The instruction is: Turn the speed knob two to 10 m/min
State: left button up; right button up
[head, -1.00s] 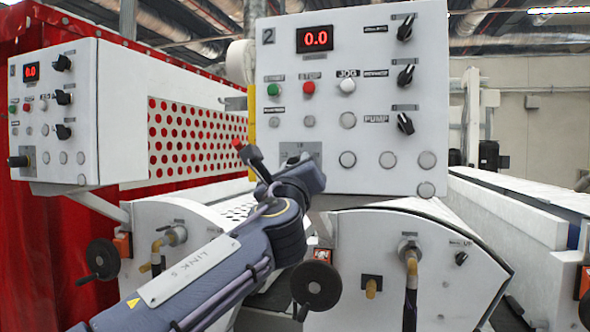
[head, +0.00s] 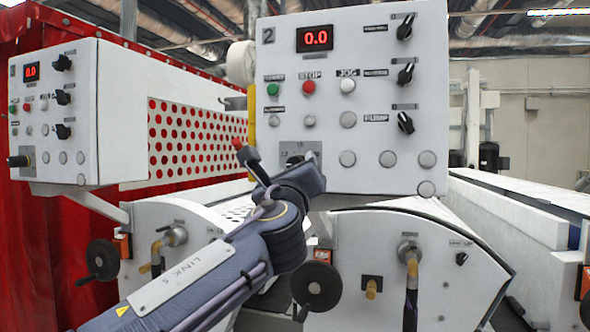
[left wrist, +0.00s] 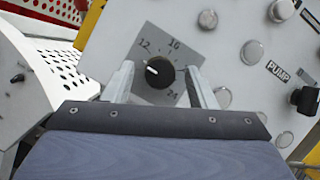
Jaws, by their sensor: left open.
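The speed knob of panel two is a round black knob (left wrist: 160,72) on a grey dial plate (left wrist: 146,48) marked 12, 16 and 24 in the left wrist view. Its white pointer mark points to the left in that picture. My left gripper (left wrist: 160,68) is open, with one finger on each side of the knob in the picture. I cannot tell whether the fingers touch it. In the head view the wrist covers the knob, and part of the dial plate (head: 300,149) shows above it. Panel two (head: 350,100) has a red display (head: 315,38) reading 0.0. My right gripper is not in view.
Above the dial are a green button (head: 273,89), a red button (head: 309,87) and a white jog button (head: 347,86). Several black switches (head: 405,75) line the panel's right side. A similar panel (head: 85,110) stands left. A black handwheel (head: 316,286) is below.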

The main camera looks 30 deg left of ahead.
pick_arm(q)
jog(key=b+v, duration=0.2)
jog(key=v, duration=0.4)
jog(key=shift+s, duration=0.2)
jog(key=shift+f, duration=0.1)
jog(key=s+a+f+n+g+h, duration=0.1)
jog(key=s+f+n+g, duration=0.2)
jog(key=f, duration=0.7)
jog(key=s+a+f+n+g+h, duration=0.1)
jog(key=s+f+n+g+h, duration=0.15)
jog(key=f+n, duration=0.5)
jog(key=s+a+f+n+g+h, duration=0.1)
jog(key=s+f+n+g, duration=0.15)
jog(key=f, duration=0.85)
jog(key=s+d+f+n+g+h, duration=0.3)
jog(key=s+f+n, duration=0.4)
jog(key=f, duration=0.3)
jog(key=s+d+f+n+g+h, duration=0.3)
jog(key=s+d+f+n+h, duration=0.2)
jog(key=f, duration=0.5)
jog(key=s+d+n, duration=0.2)
jog(key=d, duration=0.1)
jog(key=shift+d+f, duration=0.25)
jog(key=shift+d, duration=0.1)
